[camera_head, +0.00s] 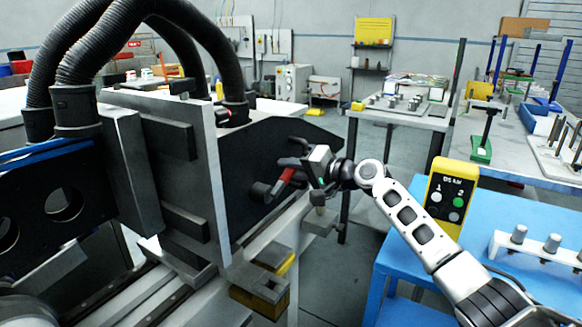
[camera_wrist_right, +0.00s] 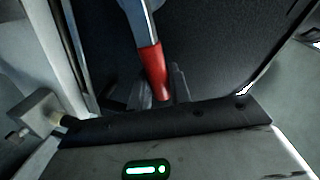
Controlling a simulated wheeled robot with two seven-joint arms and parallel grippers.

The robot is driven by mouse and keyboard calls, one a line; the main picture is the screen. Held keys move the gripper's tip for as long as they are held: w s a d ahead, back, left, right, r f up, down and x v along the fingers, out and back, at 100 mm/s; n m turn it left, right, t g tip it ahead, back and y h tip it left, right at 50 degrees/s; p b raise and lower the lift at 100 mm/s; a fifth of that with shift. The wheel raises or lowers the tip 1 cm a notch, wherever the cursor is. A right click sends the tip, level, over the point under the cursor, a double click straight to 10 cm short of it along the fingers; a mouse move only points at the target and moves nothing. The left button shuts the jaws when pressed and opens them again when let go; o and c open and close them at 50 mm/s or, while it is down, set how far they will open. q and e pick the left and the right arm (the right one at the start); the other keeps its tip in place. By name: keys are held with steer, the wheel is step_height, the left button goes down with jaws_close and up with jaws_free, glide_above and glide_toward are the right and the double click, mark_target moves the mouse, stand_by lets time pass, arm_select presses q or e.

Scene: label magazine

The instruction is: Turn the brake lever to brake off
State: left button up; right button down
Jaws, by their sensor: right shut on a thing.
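The brake lever (camera_head: 281,184) has a red grip and sits on the dark side panel of the machine. In the right wrist view its red grip (camera_wrist_right: 151,70) hangs from a grey metal arm (camera_wrist_right: 137,18) and its lower end lies at the gripper's fingers. My right gripper (camera_head: 290,172) is at the lever and shut on the red grip. In the right wrist view its fingers (camera_wrist_right: 160,92) are partly hidden by the grip and the gripper body. My left gripper is not in view. I see no brake on or brake off marking.
The machine's dark panel (camera_head: 255,150) stands right behind the lever. A blue table (camera_head: 535,205) with a yellow control box (camera_head: 450,192) is at the right. A grey block (camera_head: 320,222) sits just below the gripper. Open floor (camera_head: 335,275) shows between machine and table.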

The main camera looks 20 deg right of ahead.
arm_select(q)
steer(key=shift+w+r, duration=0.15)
arm_select(e)
steer(key=shift+f, duration=0.2)
steer(key=c, duration=1.3)
jaws_free()
steer(key=shift+c, duration=0.2)
steer(key=shift+d+r, duration=0.1)
arm_select(q)
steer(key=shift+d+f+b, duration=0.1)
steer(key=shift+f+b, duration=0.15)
steer(key=shift+b, duration=0.25)
arm_select(e)
steer(key=v, duration=1.6)
